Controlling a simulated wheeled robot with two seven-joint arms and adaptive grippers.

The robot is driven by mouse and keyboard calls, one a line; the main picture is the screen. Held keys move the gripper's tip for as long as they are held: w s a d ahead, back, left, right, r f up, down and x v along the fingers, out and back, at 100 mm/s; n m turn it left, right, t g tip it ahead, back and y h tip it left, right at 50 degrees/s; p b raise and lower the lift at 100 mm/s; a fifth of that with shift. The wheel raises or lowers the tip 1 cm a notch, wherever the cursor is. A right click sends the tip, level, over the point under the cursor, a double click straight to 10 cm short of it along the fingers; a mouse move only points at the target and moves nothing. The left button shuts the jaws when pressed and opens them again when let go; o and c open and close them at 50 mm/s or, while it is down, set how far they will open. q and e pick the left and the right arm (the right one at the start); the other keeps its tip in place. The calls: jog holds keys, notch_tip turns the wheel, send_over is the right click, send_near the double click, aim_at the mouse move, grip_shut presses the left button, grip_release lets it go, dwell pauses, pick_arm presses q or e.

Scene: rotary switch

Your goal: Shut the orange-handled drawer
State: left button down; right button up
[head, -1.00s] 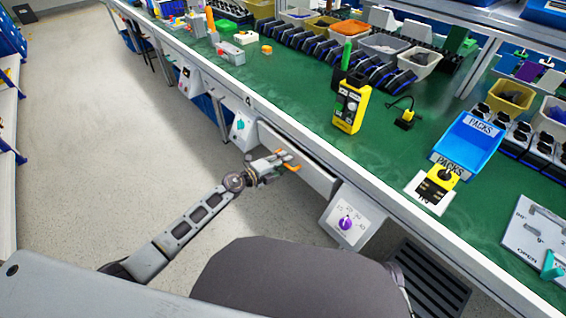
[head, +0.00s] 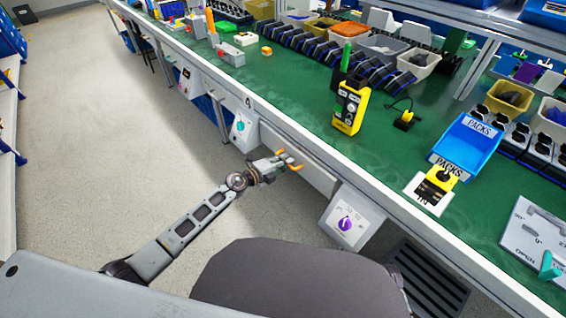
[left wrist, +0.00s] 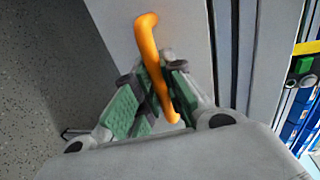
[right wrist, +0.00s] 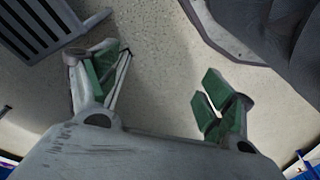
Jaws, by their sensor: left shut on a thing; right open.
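The drawer has a pale grey front (head: 318,178) under the bench edge, between two control boxes. Its front also shows in the left wrist view (left wrist: 187,28), with dark narrow gaps along its right side. The orange handle (head: 292,162) crosses between the fingers of my left gripper (head: 282,162). In the left wrist view the handle (left wrist: 147,42) runs between the green finger pads, and the gripper (left wrist: 158,95) is shut on it. My right gripper (right wrist: 162,82) is open and empty above the floor. How far the drawer stands out is hard to tell.
A box with a purple knob (head: 345,224) is right of the drawer, and a box with a teal knob (head: 240,126) is left of it. The green bench top (head: 300,90) holds a yellow device (head: 348,108) and several bins. Open floor (head: 110,130) lies at left.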

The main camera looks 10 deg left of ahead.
pick_arm(q)
jog(key=shift+w+d+r, duration=0.1)
jog(key=shift+w+d, duration=0.3)
jog(key=shift+w, duration=0.15)
jog(key=c, duration=1.9)
grip_release()
jog(key=o, duration=0.4)
jog(key=shift+w+d, duration=0.1)
jog(key=shift+v, duration=0.85)
jog(key=v, duration=1)
pick_arm(e)
jog(key=shift+s+d+f, duration=0.15)
jog(key=shift+f, duration=0.45)
